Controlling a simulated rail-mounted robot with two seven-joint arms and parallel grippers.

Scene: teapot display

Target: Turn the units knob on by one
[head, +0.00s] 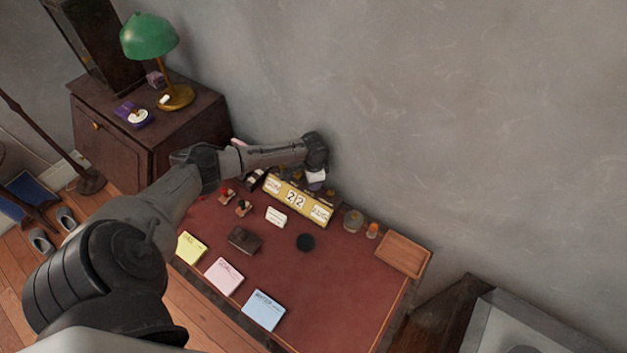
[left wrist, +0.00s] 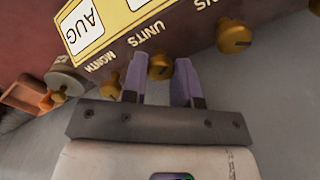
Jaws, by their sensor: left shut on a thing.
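The yellow desk calendar (head: 318,208) stands near the back edge of the desk and reads 22 between two side windows. In the left wrist view the calendar (left wrist: 112,42) appears upside down, with an AUG window and the labels MONTH and UNITS. The brass units knob (left wrist: 161,66) is beside the UNITS label, between the purple-grey fingers of my left gripper (left wrist: 160,78), which is shut on it. The month knob (left wrist: 111,84) and another brass knob (left wrist: 235,37) sit on either side. In the head view my left gripper (head: 316,175) is behind the calendar. My right gripper is not in view.
The red desk top (head: 340,270) holds yellow, pink and blue note pads (head: 264,310), a dark box (head: 243,239), stamps, a small white card (head: 276,217) and a wooden tray (head: 403,254). A grey wall rises close behind. A green lamp (head: 150,40) stands on a cabinet at left.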

